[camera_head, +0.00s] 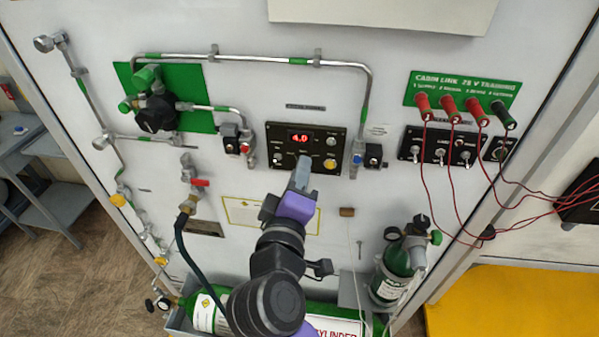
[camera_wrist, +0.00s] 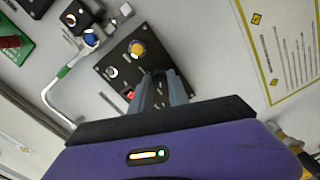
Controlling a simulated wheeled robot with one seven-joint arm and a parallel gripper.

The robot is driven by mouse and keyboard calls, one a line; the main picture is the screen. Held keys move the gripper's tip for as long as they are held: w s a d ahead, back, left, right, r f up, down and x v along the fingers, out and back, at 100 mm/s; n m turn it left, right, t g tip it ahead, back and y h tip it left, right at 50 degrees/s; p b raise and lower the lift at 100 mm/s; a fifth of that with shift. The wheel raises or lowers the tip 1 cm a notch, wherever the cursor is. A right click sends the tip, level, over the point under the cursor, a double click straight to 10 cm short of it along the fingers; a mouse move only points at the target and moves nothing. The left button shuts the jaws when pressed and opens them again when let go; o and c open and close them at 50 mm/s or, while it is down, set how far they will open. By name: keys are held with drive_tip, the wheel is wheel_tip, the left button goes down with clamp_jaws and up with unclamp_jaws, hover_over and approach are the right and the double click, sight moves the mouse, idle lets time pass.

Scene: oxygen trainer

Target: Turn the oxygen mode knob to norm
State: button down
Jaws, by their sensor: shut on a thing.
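The small black control panel (camera_head: 313,135) on the white wall carries a red lit display (camera_head: 299,138), whose digits are hard to read. My gripper (camera_head: 303,163) reaches up to the lower middle of this panel, with its fingers closed in on a small dark knob. In the wrist view my gripper (camera_wrist: 160,76) points at the panel (camera_wrist: 113,65), and the dark knob (camera_wrist: 157,88) shows between its fingers. The knob is mostly hidden by the fingers. I cannot read its markings or tell which way it points.
A yellow knob (camera_head: 330,164) sits close to the right of my fingers; it also shows in the wrist view (camera_wrist: 137,49). A pipe with a blue valve (camera_head: 357,159) stands right of the panel. Red test leads (camera_head: 424,150) hang farther right.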

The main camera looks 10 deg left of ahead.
drive_tip(key=c, duration=1.3)
unclamp_jaws()
drive_tip(key=shift+o, duration=0.2)
drive_tip(key=shift+s, duration=0.1)
drive_tip(key=s+b, duration=0.2)
drive_tip(key=s, duration=0.5)
drive_tip(key=shift+s+a, duration=0.2)
drive_tip(key=shift+s, duration=0.1)
drive_tip(key=shift+r, duration=0.1)
